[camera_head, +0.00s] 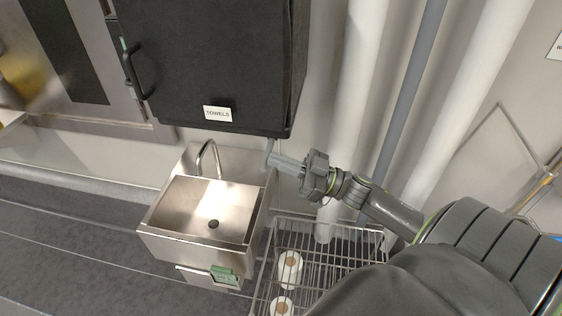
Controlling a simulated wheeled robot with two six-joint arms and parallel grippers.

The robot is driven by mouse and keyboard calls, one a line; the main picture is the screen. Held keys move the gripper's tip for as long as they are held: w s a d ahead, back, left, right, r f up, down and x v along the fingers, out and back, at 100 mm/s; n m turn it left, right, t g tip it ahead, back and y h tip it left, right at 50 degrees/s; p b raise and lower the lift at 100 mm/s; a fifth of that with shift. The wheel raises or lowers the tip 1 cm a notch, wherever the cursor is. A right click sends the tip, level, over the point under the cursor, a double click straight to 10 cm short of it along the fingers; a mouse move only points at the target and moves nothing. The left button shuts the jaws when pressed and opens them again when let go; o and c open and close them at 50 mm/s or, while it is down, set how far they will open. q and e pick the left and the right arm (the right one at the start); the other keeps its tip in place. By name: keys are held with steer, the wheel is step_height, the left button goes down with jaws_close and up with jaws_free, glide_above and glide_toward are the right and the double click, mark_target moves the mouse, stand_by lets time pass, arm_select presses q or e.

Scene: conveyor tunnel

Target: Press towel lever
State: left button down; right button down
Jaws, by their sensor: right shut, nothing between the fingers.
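A black towel dispenser (205,65) with a white label reading TOWELS hangs on the wall at the upper middle. A small grey lever (269,148) sticks down from under its right bottom edge. My right gripper (274,160) is shut and empty, with its tips at the lever's lower end. I cannot tell whether they touch it. My right arm comes in from the lower right. My left gripper is not in view.
A steel sink (160,217) with a curved tap (207,152) is below the dispenser. A wire basket (318,250) with paper rolls (290,268) stands to its right. White vertical pipes (357,100) run behind my right gripper. A steel cabinet with a window is at the upper left.

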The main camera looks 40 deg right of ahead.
steer(key=shift+f, duration=0.15)
steer(key=f+n+g+b, duration=0.1)
steer(key=n+b, duration=0.1)
steer(key=f+n+g+y+b, duration=0.1)
steer(key=n+b, duration=0.1)
steer(key=n, duration=0.1)
steer(key=f+n+g+b, duration=0.1)
steer(key=n+b, duration=0.1)
steer(key=shift+w+d+f+y, duration=0.25)
steer(key=shift+d+f+y, duration=0.05)
steer(key=shift+d+y, duration=0.1)
steer(key=shift+f, duration=0.1)
stand_by(0.6)
steer(key=b+v, duration=0.3)
steer(key=v, duration=1.4)
steer(key=shift+s, duration=0.2)
